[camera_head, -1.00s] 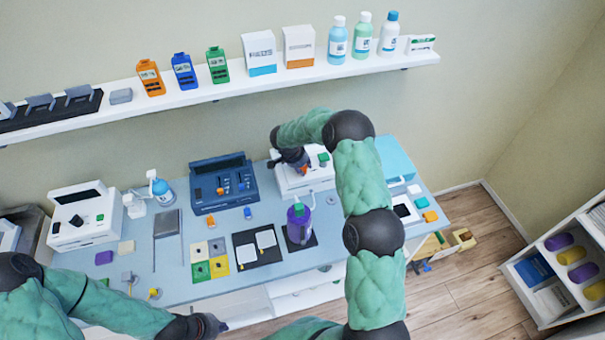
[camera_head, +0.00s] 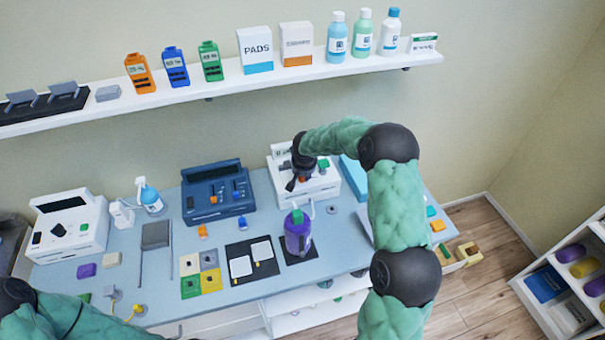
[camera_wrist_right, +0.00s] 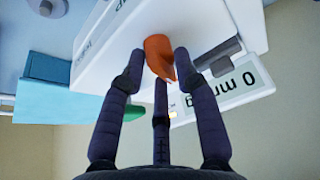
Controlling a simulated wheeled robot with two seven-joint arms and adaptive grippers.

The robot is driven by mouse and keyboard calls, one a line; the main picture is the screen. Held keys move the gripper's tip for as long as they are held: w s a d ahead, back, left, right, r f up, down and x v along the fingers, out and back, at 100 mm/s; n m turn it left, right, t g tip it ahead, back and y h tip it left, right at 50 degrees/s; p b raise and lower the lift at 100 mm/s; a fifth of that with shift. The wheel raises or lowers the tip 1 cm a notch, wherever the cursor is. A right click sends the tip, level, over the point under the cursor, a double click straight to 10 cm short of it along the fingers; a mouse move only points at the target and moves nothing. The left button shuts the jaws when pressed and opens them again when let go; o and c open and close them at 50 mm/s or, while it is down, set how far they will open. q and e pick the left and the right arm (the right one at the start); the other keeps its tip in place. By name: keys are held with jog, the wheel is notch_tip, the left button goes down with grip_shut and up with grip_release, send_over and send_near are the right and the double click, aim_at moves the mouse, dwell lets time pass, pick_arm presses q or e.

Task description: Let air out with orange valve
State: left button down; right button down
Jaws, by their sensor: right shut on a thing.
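A white device (camera_head: 322,188) stands at the back right of the table, with a green knob (camera_head: 323,163) on it. In the right wrist view, its casing (camera_wrist_right: 112,35) fills the upper part, and its display (camera_wrist_right: 228,86) appears upside down and reads "0 mmHg". The orange valve (camera_wrist_right: 158,55) is between my right gripper's fingers (camera_wrist_right: 160,68), which are shut on it. In the head view, my right gripper (camera_head: 293,184) points down at the front left of the device and hides the valve. My left forearm crosses the lower left corner; its gripper is out of frame.
A dark blue console (camera_head: 206,204) is to the left. A light blue box (camera_head: 353,178) stands close on the right. A shelf (camera_head: 228,82) with bottles and boxes runs above.

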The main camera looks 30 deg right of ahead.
jog(key=shift+d+n+y+p, duration=0.1)
jog(key=shift+n+y+p, duration=0.2)
jog(key=shift+n+p, duration=0.65)
jog(key=shift+n, duration=0.25)
jog(key=c, duration=1.2)
grip_release()
jog(key=d+v, duration=0.1)
jog(key=v, duration=1)
jog(key=shift+s+a+r, duration=0.35)
jog(key=shift+a, duration=0.05)
